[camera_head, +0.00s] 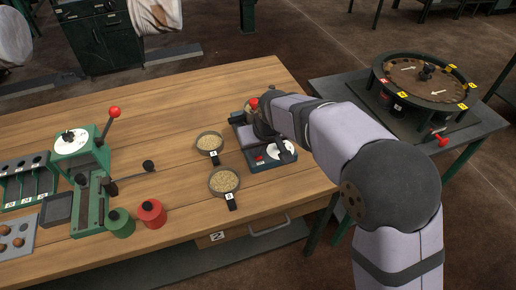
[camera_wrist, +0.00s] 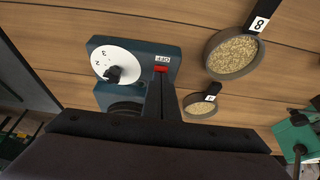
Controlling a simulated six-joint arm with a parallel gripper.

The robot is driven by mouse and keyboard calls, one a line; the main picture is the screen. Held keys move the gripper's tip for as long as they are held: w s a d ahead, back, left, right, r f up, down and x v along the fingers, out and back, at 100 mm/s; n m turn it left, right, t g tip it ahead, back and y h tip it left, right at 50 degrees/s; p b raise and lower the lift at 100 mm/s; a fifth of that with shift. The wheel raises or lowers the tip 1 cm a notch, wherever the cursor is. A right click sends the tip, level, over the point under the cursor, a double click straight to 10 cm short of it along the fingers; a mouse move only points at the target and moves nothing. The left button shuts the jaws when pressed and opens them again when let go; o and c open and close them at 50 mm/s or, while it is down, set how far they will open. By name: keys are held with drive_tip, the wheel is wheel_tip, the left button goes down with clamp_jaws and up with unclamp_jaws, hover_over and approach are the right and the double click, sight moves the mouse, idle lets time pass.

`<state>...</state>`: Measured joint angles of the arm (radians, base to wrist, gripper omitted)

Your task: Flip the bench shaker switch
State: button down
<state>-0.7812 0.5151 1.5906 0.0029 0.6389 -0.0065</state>
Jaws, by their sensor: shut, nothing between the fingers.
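The bench shaker is a dark blue unit near the right end of the wooden bench in the head view (camera_head: 288,161); its body also shows in the wrist view (camera_wrist: 140,54). A white numbered dial (camera_wrist: 110,62) with a black knob sits on its top. Beside the dial is a red switch (camera_wrist: 160,69) next to a label reading OFF (camera_wrist: 162,58). My gripper (camera_wrist: 160,80) is shut and empty, its thin fingers over the shaker with the tips by the red switch. I cannot tell whether they touch it. The arm hides part of the shaker in the head view.
Two pans of grain (camera_head: 209,142) (camera_head: 224,181) stand left of the shaker. A green press (camera_head: 75,143) and green and red canisters (camera_head: 151,213) are farther left. A round turntable (camera_head: 425,82) stands on a separate table at right.

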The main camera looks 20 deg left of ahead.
drive_tip(key=shift+s+d+r+p, duration=0.15)
drive_tip(key=shift+r+p, duration=0.25)
drive_tip(key=shift+r, duration=0.1)
drive_tip(key=v, duration=1.3)
drive_tip(key=shift+s+d, duration=0.25)
drive_tip(key=shift+a+f, duration=0.1)
drive_tip(key=shift+f, duration=0.15)
drive_tip(key=shift+w+a+r+b, duration=0.3)
drive_tip(key=shift+w+b, duration=0.2)
drive_tip(key=shift+b, duration=0.65)
drive_tip(key=shift+a+f, duration=0.1)
drive_tip(key=shift+f, duration=0.1)
drive_tip(key=x, duration=0.7)
drive_tip(key=p+x, duration=0.1)
drive_tip(key=x, duration=0.5)
drive_tip(key=shift+w+a+f, duration=0.2)
drive_tip(key=shift+w+a, duration=0.15)
